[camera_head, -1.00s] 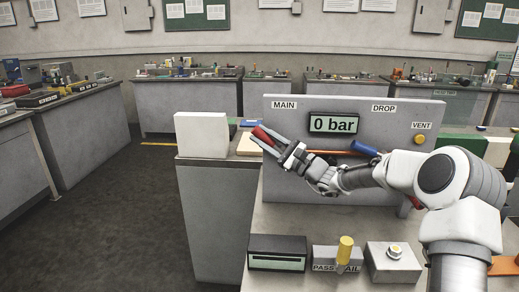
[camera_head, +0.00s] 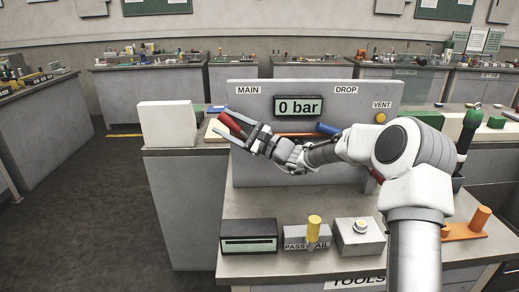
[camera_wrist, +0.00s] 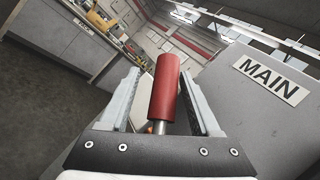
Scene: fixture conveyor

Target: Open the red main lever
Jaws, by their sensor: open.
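The red main lever (camera_head: 233,124) is on the left of the grey panel (camera_head: 360,98), below the MAIN label. In the wrist view its red cylindrical grip (camera_wrist: 164,90) stands between the two fingers on a short metal stem. My gripper (camera_head: 226,127) is open around the lever, with a finger on each side. The lever's pivot is hidden behind my gripper.
The panel display (camera_head: 298,107) reads 0 bar. A blue lever (camera_head: 328,129) and a yellow VENT button (camera_head: 381,118) are to the right. A white block (camera_head: 167,124) stands left of the panel. A PASS/FAIL switch (camera_head: 314,228) and two boxes stand in front.

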